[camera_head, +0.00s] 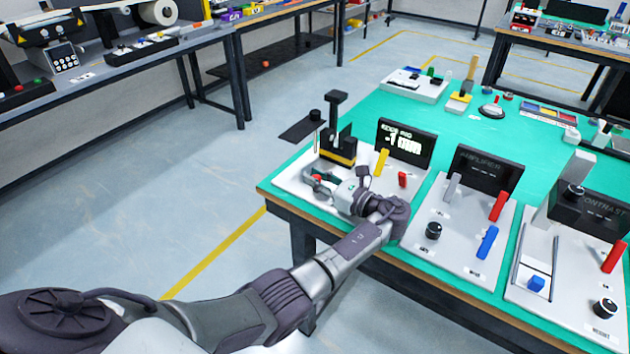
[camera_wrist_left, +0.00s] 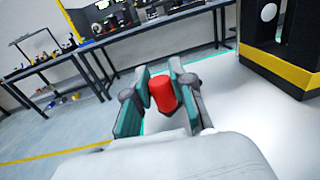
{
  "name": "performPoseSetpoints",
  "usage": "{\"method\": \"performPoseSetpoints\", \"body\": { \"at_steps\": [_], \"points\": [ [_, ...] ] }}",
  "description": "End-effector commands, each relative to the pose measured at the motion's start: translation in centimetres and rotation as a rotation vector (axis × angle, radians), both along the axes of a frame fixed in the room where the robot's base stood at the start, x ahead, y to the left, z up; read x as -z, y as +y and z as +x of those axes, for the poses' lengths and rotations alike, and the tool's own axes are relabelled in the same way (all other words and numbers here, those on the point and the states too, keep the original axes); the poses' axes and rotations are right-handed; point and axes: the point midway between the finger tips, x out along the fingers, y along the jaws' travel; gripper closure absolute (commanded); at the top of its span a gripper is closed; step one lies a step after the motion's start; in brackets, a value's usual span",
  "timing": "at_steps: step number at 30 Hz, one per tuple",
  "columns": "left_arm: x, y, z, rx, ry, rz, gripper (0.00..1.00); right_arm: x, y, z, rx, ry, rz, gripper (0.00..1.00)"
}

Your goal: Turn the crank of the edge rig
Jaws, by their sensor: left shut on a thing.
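The edge rig's white base plate (camera_head: 288,183) lies at the left corner of the green table. It carries a black and yellow block (camera_head: 338,152) with a post, a black display (camera_head: 404,145), a yellow lever (camera_head: 381,162) and a small red switch (camera_head: 403,179). My left gripper (camera_head: 320,183) is low over the plate, in front of the block. In the left wrist view its teal fingers are closed around the red crank knob (camera_wrist_left: 162,94). The crank's arm is hidden below the fingers. The block also shows at the right there (camera_wrist_left: 282,68). My right gripper does not show.
The amplifier panel (camera_head: 430,213) and contrast panel (camera_head: 545,308) stand to the right with knobs and levers. A brush (camera_head: 467,80) and a white tray (camera_head: 408,88) lie farther back. Open floor (camera_head: 150,190) is left of the table.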

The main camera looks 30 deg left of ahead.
Motion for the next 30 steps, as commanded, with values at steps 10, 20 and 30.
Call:
{"method": "performPoseSetpoints", "body": {
  "at_steps": [10, 20, 30],
  "points": [
    [-0.09, 0.03, 0.07, -0.007, -0.001, 0.0, 1.0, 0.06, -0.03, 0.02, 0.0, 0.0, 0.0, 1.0],
    [-0.05, 0.03, 0.05, -0.007, -0.001, 0.0, 0.5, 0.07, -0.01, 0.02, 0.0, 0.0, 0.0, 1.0],
    [0.01, -0.93, -0.04, -0.005, 0.0, -0.001, 0.5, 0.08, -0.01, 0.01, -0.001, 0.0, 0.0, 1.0]
  ]
}}
